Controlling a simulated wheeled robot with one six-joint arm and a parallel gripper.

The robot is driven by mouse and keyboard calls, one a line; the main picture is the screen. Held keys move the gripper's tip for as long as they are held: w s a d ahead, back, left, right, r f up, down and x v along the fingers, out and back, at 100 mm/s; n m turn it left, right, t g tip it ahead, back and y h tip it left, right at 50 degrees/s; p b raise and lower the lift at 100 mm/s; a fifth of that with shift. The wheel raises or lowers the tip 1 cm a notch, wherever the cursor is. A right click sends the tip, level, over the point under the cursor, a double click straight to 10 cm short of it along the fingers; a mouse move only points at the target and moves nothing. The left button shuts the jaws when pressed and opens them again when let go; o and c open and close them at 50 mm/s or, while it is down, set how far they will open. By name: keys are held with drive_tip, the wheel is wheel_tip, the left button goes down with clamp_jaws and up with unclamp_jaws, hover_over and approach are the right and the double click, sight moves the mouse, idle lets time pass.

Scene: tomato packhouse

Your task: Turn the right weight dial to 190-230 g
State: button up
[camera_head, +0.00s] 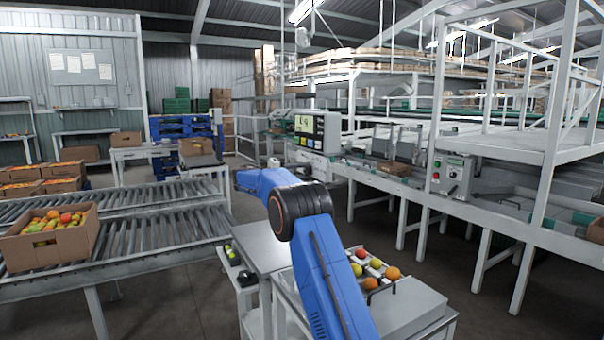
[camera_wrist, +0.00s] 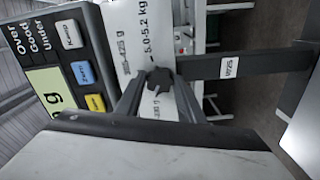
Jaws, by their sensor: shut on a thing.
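The weight dial (camera_wrist: 159,76) is a small dark knob on a white label strip (camera_wrist: 133,27) in the wrist view. My gripper (camera_wrist: 157,84) is shut on it, with a dark finger on either side. The strip is turned sideways and carries printed weight ranges. One ends in "230 g", close by the knob, partly hidden by the fingers. Where the dial points cannot be read. In the head view the indicator box (camera_head: 318,131) stands beyond my blue arm. The dial and fingers cannot be made out there.
Beside the strip is a panel (camera_wrist: 62,52) with Over, Good and Under labels, several buttons and a lit display. A grey bar (camera_wrist: 262,64) with a small label stands right of the dial. A roller conveyor (camera_head: 120,235) and tomato box (camera_head: 48,248) are at left.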

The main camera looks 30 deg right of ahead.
drive_tip(key=shift+n, duration=1.4)
drive_tip(key=shift+a, duration=0.1)
drive_tip(key=o, duration=1)
drive_tip(key=a, duration=1.7)
drive_tip(key=shift+s+a, duration=0.2)
drive_tip(key=shift+s, duration=0.05)
